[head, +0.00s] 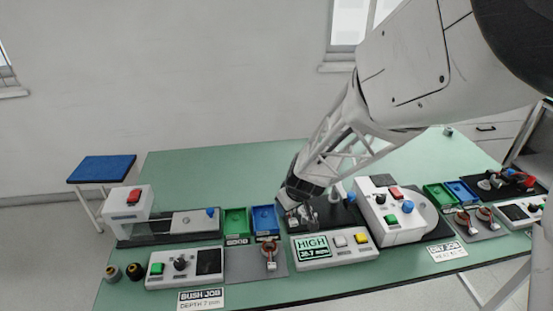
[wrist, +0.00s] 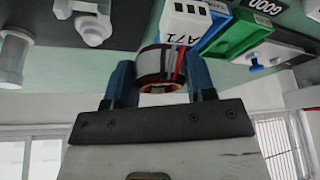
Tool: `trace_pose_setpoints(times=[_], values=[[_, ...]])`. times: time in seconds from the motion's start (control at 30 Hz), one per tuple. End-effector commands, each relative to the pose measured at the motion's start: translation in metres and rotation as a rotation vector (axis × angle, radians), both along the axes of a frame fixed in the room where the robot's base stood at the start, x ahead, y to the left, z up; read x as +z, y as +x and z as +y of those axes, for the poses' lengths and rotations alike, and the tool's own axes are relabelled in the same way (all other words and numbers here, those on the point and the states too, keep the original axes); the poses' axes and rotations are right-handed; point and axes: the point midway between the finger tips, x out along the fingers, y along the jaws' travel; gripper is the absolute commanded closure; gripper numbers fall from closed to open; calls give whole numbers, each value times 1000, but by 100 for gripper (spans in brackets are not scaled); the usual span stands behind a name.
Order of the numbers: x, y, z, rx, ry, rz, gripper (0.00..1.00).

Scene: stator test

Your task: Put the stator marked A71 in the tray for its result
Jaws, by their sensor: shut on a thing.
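My gripper (wrist: 160,80) is shut on a stator (wrist: 160,66) with a copper-coloured ring, held between its blue fingertips. A white connector block (wrist: 186,22) marked A71 shows just beyond it, with red and dark leads between them. In the head view my gripper (head: 298,212) is over the dark test bed at the middle bench, right of the trays. The display (head: 312,247) reads HIGH, 38.7 mm. A green tray (head: 236,222) and a blue tray (head: 265,220) stand side by side left of it. The green tray's label reads GOOD in the wrist view (wrist: 262,6).
Another stator (head: 270,254) lies on a grey mat in front of the trays. A press (head: 128,207) stands left; a white machine (head: 390,208) stands right. Further right are a second green tray (head: 438,196), a blue tray (head: 461,192) and more stators (head: 485,214). The bench's back is mostly clear.

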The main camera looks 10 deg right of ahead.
Motion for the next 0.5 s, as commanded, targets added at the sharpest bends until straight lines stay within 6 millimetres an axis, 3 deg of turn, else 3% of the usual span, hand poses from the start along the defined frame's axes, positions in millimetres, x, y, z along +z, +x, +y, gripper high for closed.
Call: trace_pose_setpoints(times=[0.3, 0.5], values=[[0, 49, 47, 44, 0, -1, 81], [-1, 64, 62, 57, 0, -1, 81]])
